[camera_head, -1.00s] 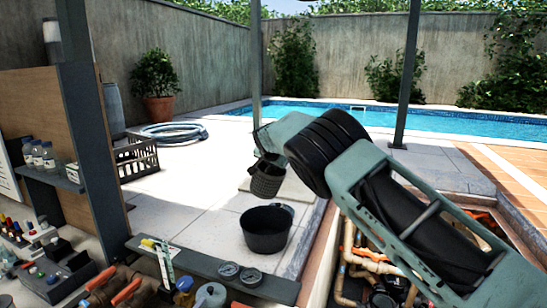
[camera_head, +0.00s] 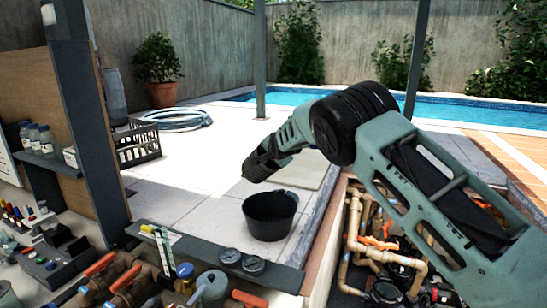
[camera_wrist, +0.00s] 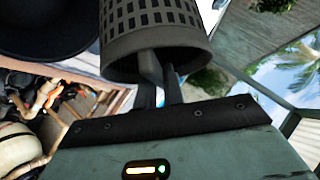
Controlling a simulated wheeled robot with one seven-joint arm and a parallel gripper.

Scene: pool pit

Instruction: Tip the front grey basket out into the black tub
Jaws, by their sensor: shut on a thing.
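The grey slotted basket (camera_wrist: 150,28) is held in my gripper (camera_wrist: 158,78), whose two fingers are closed at its rim in the wrist view. In the head view the basket (camera_head: 258,167) is a small dark shape at the end of my arm, tilted towards the lower left. Its contents cannot be seen. The black tub (camera_head: 268,229) stands upright on the paving, below the basket and slightly right of it in the picture. Its dark side also shows at the upper left of the wrist view (camera_wrist: 45,35).
A bench ledge with gauges (camera_head: 230,257) lies in front of the tub. An open pit with pipes (camera_head: 385,260) is at right. A dark crate (camera_head: 137,146), a coiled hose (camera_head: 172,120) and a post (camera_head: 92,120) are at left. Paving around the tub is clear.

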